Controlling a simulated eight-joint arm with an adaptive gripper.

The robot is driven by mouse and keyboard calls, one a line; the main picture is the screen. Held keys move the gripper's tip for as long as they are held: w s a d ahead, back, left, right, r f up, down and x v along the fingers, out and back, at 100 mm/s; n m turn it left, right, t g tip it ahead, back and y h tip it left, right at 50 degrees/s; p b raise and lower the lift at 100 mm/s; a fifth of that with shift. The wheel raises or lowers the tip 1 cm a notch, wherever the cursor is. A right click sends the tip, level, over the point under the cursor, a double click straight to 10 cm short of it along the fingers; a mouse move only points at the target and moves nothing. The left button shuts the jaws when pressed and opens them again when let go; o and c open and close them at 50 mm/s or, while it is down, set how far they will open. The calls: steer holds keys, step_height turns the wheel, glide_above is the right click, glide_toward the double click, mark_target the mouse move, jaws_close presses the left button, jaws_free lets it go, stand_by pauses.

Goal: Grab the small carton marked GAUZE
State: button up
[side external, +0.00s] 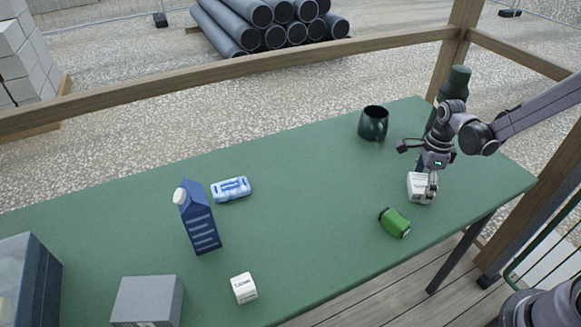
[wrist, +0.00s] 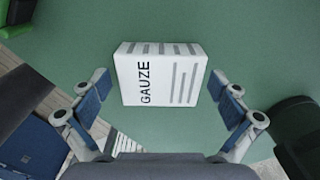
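The small white carton marked GAUZE (wrist: 160,75) lies on the green table, its black lettering and grey stripes readable in the wrist view. In the side external view the carton (side external: 418,188) is near the table's right end, partly hidden by my gripper. My gripper (wrist: 160,98) is open, with one blue-padded finger on each side of the carton's near part. Gaps of green table show between the fingers and the carton. In the side external view my gripper (side external: 432,187) is right at the carton.
A green can (side external: 394,223) lies just in front of the carton. A dark mug (side external: 373,123) and a dark green bottle (side external: 455,85) stand behind. A blue bottle-like carton (side external: 198,218), a blue-white pack (side external: 231,189), a small white box (side external: 244,288) and a grey box (side external: 147,301) are farther left. Mid-table is clear.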

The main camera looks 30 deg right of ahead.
steer(key=c, duration=0.8)
steer(key=shift+o, duration=0.2)
steer(key=shift+r, duration=0.15)
